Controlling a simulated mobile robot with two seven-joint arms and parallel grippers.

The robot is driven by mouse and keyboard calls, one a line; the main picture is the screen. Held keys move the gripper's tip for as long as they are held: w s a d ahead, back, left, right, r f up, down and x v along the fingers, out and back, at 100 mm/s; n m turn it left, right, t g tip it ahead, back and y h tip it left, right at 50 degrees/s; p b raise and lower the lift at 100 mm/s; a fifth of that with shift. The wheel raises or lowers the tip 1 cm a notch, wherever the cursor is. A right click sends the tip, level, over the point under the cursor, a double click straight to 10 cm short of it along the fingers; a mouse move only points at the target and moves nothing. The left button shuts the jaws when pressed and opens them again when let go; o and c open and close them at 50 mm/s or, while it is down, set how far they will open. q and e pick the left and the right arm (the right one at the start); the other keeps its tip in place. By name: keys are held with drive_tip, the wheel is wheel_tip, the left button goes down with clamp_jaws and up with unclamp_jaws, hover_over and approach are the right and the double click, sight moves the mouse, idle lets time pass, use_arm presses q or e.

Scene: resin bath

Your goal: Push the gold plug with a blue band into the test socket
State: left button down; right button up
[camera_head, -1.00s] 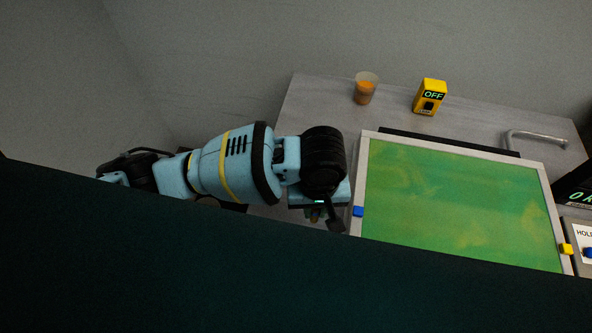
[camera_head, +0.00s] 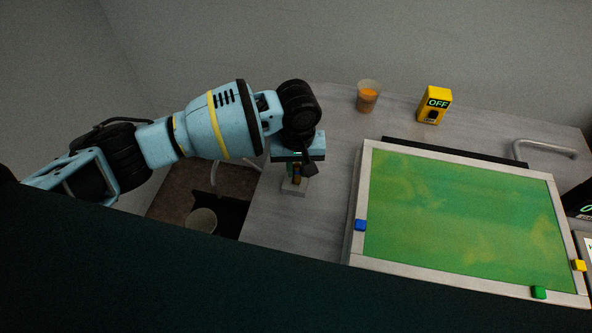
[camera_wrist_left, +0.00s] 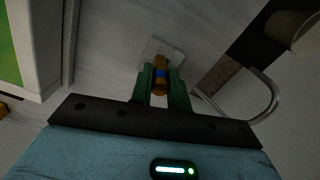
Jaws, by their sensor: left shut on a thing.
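The gold plug with a blue band (camera_wrist_left: 160,78) is held between the green fingers of my left gripper (camera_wrist_left: 163,88) in the left wrist view. A pale square block (camera_wrist_left: 152,50), which looks like the test socket, lies just beyond the plug's far end. In the head view my left gripper (camera_head: 297,170) points down over this pale block (camera_head: 291,187) on the grey bench. The plug's end overlaps the block in view; I cannot tell whether it is touching, above or inside it. My right gripper is not in view.
A framed green panel (camera_head: 357,190) with blue, green and yellow clips stands right of the gripper.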

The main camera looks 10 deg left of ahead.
sight(295, 175)
use_arm(q)
drive_tip(key=shift+w+a, duration=0.25)
drive_tip(key=shift+w, duration=0.2)
wheel_tip(295, 175, down, 4)
drive_tip(key=shift+r+b, duration=0.25)
drive_tip(key=shift+b, duration=0.05)
drive_tip(key=shift+s+a+f, duration=0.1)
drive_tip(key=shift+s+f, duration=0.15)
drive_tip(key=c, duration=1.5)
unclamp_jaws()
drive_tip(key=shift+f, duration=0.15)
drive_tip(key=shift+c, duration=0.2)
drive_tip(key=shift+o, duration=1)
drive_tip(key=shift+w, duration=0.3)
drive_tip(key=shift+r, duration=0.25)
